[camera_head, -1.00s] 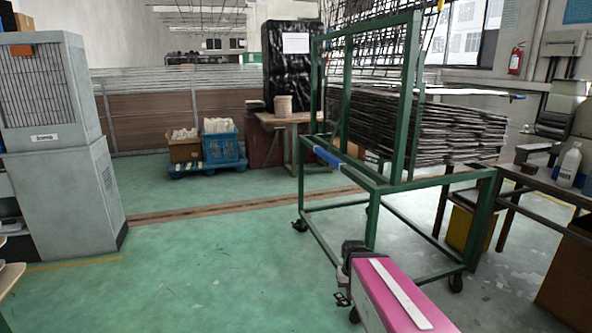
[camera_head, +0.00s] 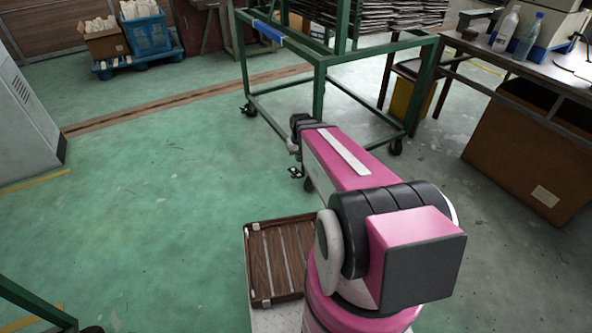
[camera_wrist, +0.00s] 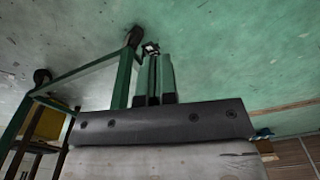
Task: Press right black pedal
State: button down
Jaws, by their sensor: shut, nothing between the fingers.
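No black pedal can be made out in either current view. My gripper (camera_head: 295,172) hangs at the far end of my pink and white arm, low in front of the green metal cart. It is small and dark there. In the wrist view my gripper (camera_wrist: 151,48) shows with its fingers together and nothing between them, against bare green floor. The green cart (camera_head: 320,75) stands beyond my arm, and its frame also shows in the wrist view (camera_wrist: 122,80). My arm hides part of the cart's near corner.
A brown slatted tray (camera_head: 262,268) lies beside my arm's base. A wooden table (camera_head: 470,55) with bottles stands at right, above a cardboard box (camera_head: 525,165). A blue crate (camera_head: 147,35) is at the back left. A grey cabinet (camera_head: 22,120) is at left. Green floor between is clear.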

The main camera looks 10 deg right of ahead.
jog(key=w+d+f+n, duration=0.1)
jog(key=w+d+f, duration=0.1)
jog(key=w+f, duration=0.8)
jog(key=w+d+f+n+t, duration=0.1)
jog(key=w+d+f, duration=0.2)
jog(key=w+f, duration=0.7)
jog(key=shift+w+f+n, duration=0.15)
jog(key=shift+w+n, duration=0.15)
jog(key=shift+w, duration=0.45)
send_over(298, 178)
jog(key=w, duration=0.1)
notch_tip(298, 178, down, 10)
jog(key=shift+a+r, duration=0.1)
jog(key=f, duration=0.3)
jog(key=shift+s, duration=0.4)
jog(key=shift+s+f, duration=0.15)
jog(key=shift+f, duration=0.3)
jog(key=shift+s+d+f+t+y, duration=0.2)
jog(key=shift+t+y, duration=0.1)
jog(key=shift+t, duration=0.2)
